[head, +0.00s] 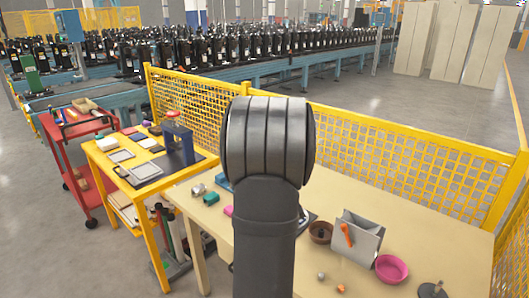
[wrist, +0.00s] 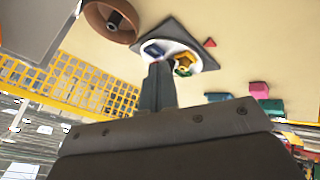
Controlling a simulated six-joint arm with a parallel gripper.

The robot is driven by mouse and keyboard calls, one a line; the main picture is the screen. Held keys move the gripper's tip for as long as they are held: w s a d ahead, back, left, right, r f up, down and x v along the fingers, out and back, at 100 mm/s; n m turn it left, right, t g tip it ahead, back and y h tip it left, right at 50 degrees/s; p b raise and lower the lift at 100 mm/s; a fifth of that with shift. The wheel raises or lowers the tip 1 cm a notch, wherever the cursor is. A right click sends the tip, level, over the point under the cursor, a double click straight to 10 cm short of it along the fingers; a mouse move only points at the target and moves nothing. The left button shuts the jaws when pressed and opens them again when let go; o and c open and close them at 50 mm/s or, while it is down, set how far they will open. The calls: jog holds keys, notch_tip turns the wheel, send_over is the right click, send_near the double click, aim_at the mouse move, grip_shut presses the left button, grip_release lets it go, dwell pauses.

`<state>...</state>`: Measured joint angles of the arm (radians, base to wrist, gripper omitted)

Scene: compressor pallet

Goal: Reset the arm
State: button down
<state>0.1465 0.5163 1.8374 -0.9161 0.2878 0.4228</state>
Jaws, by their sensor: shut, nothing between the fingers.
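My gripper (wrist: 158,85) shows in the wrist view, its fingers together and nothing seen between them. It points towards the table (wrist: 225,60) and appears above it, near a white plate (wrist: 186,72) on a dark square mat (wrist: 193,33). A blue piece (wrist: 153,51) and a yellow piece (wrist: 184,66) lie on the plate. The fingertips overlap the plate's near edge in this view; I cannot tell the height between them. In the head view my own arm stands upright in the middle and hides the gripper and most of the plate.
The table (head: 330,275) also holds a brown bowl (head: 320,233), an upright grey metal box (head: 367,245), a pink bowl (head: 391,268) and coloured blocks, one teal (head: 210,198). Yellow mesh fencing (head: 400,155) stands behind. A yellow side table (head: 150,185) and red cart (head: 85,170) stand left.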

jog(key=x, duration=0.3)
jog(key=a+x, duration=0.1)
jog(key=x, duration=0.2)
jog(key=w+a+x, duration=0.1)
jog(key=x, duration=0.3)
jog(key=shift+a+f, duration=0.1)
jog(key=shift+w+d, duration=0.65)
jog(key=shift+d, duration=0.1)
jog(key=shift+w+d, duration=0.65)
jog(key=shift+w, duration=0.05)
jog(key=shift+s+a, duration=0.1)
